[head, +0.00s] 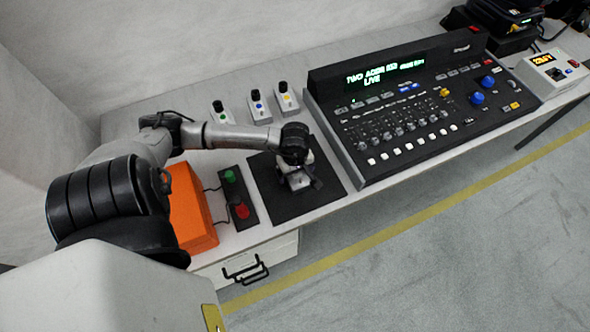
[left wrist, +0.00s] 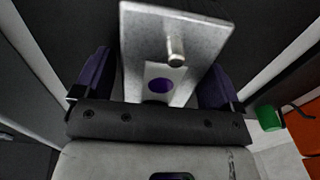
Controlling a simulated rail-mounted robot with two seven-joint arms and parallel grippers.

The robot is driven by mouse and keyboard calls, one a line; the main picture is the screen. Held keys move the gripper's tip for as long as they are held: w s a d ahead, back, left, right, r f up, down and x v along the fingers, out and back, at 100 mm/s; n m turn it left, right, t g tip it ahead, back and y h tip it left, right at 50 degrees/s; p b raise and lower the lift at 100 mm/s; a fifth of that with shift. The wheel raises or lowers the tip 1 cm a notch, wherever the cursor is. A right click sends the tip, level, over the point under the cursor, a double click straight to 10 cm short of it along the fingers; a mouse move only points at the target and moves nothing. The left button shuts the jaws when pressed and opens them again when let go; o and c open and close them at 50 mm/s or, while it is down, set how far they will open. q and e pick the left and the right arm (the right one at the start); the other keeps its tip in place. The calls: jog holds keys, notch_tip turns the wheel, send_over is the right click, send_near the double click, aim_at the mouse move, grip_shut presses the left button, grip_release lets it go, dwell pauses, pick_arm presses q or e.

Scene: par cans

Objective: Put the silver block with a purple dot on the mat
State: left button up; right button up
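The silver block (left wrist: 205,37) with a purple dot (left wrist: 160,85) fills the space before my left gripper (left wrist: 160,72) in the left wrist view. It has a short metal peg and a white label around the dot, and looks turned slightly against the fingers. The fingers stand wide apart on either side, with a narrow dark gap at the left; I see no clamping. In the head view the block (head: 298,180) is over the black mat (head: 305,207), under my left gripper (head: 305,176), partly hidden. I cannot tell whether it rests flat. My right gripper is out of view.
Several silver blocks with coloured dots, including a green-dot one (head: 221,113), stand behind the mat. A mixing console (head: 410,115) borders it at right. A button box (head: 238,198) and an orange case (head: 190,208) are at left.

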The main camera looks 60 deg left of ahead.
pick_arm(q)
jog(key=shift+o, duration=0.4)
jog(key=shift+r, duration=0.4)
notch_tip(320, 180, up, 10)
jog(key=shift+f+p, duration=0.1)
jog(key=shift+p, duration=0.75)
jog(key=shift+r, duration=0.85)
